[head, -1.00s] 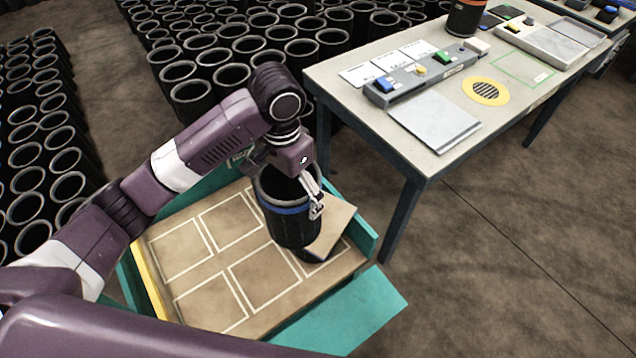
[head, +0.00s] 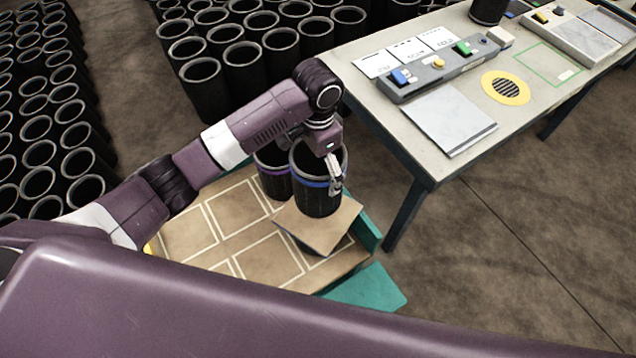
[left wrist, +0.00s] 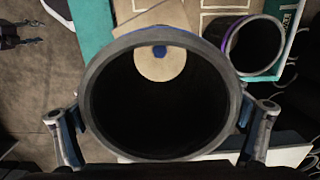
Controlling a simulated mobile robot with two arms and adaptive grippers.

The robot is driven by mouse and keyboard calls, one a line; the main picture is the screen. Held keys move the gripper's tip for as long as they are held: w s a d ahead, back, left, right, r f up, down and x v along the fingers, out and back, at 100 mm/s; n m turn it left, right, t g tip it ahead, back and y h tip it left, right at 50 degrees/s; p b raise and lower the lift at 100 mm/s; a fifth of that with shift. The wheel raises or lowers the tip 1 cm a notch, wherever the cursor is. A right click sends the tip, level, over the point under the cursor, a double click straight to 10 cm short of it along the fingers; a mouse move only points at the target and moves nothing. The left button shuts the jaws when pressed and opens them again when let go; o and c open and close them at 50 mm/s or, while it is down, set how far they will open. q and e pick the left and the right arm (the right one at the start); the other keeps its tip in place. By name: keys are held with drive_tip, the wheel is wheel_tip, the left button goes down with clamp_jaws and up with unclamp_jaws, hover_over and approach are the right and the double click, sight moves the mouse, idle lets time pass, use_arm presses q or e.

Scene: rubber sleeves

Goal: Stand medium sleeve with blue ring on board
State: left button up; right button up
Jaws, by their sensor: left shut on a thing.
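The medium sleeve with the blue ring (head: 318,197) is a black upright tube in the head view. My left gripper (head: 335,178) is shut on its wall near the top. In the left wrist view the sleeve's round mouth (left wrist: 92,105) fills the middle, between my gripper's fingers. A tan square board (head: 312,232) lies below and in front of the sleeve, raised above the tray floor. The sleeve's lower end overlaps the board's back part in the picture; I cannot tell if they touch. My right gripper (left wrist: 12,36) seems to show at the wrist view's left edge, its jaws unclear.
A sleeve with a purple ring (head: 273,178) stands close left of the held one. The teal-edged tray (head: 365,290) has white outlined squares on its tan floor. A worktable (head: 440,165) with a button panel stands at right. Many black sleeves stand behind.

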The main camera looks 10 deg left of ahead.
use_arm(q)
wheel_tip(320, 180, down, 8)
drive_tip(key=shift+r+p, duration=0.25)
drive_tip(key=shift+p, duration=0.1)
use_arm(e)
drive_tip(key=shift+w+d+r, duration=0.35)
drive_tip(key=shift+w+r, duration=0.1)
drive_tip(key=shift+r, duration=0.1)
use_arm(q)
drive_tip(key=shift+f, duration=0.3)
use_arm(e)
drive_tip(key=shift+f, duration=0.1)
use_arm(q)
drive_tip(key=shift+w+f, duration=0.1)
drive_tip(key=shift+f, duration=0.2)
drive_tip(key=o, duration=1.6)
use_arm(e)
drive_tip(key=shift+s+a, duration=0.1)
drive_tip(key=shift+a, duration=0.1)
use_arm(q)
drive_tip(key=shift+r, duration=0.1)
